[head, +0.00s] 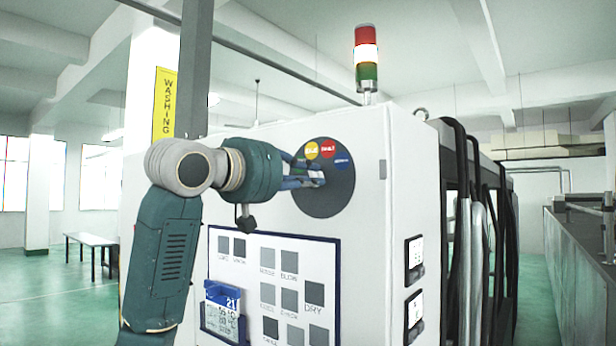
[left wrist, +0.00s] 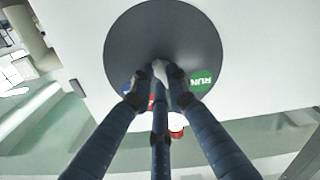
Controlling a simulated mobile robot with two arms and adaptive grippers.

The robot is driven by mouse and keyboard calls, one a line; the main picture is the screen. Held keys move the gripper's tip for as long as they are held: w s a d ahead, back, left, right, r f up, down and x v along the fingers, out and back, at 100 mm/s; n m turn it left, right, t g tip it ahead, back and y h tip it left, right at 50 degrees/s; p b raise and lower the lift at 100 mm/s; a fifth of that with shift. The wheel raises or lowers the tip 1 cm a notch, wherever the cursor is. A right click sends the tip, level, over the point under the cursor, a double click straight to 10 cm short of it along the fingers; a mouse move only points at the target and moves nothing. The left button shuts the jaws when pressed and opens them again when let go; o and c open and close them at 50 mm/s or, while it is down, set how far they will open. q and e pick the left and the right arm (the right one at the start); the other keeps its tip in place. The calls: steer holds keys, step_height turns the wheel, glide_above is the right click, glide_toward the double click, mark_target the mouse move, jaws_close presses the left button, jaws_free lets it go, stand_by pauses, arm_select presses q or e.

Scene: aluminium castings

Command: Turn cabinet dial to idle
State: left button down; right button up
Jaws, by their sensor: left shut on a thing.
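The cabinet dial has a dark round plate (head: 328,200) on the white cabinet front; the plate fills the upper middle of the left wrist view (left wrist: 145,35). Around its upper edge are a yellow label (head: 312,150) that seems to read IDLE, a red FAULT label (head: 327,149) and a blue label (head: 342,161). A green RUN label (left wrist: 202,80) shows in the left wrist view. My left gripper (head: 318,178) is shut on the pale dial knob (left wrist: 159,68) at the plate's middle. The fingers hide much of the knob, so I cannot tell where it points.
A button panel (head: 275,285) with a calendar (head: 221,312) is below the dial. A signal tower (head: 367,60) stands on the cabinet top. Black hoses (head: 465,220) hang on its right side. A bench (head: 90,240) stands at the far left, with open floor around it.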

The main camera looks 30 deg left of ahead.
steer(key=shift+d, duration=0.15)
stand_by(0.3)
arm_select(q)
steer(key=c, duration=1.7)
jaws_free()
arm_select(e)
steer(key=shift+d, duration=0.1)
arm_select(q)
steer(key=s, duration=0.8)
steer(key=s+a, duration=0.1)
steer(key=s, duration=0.3)
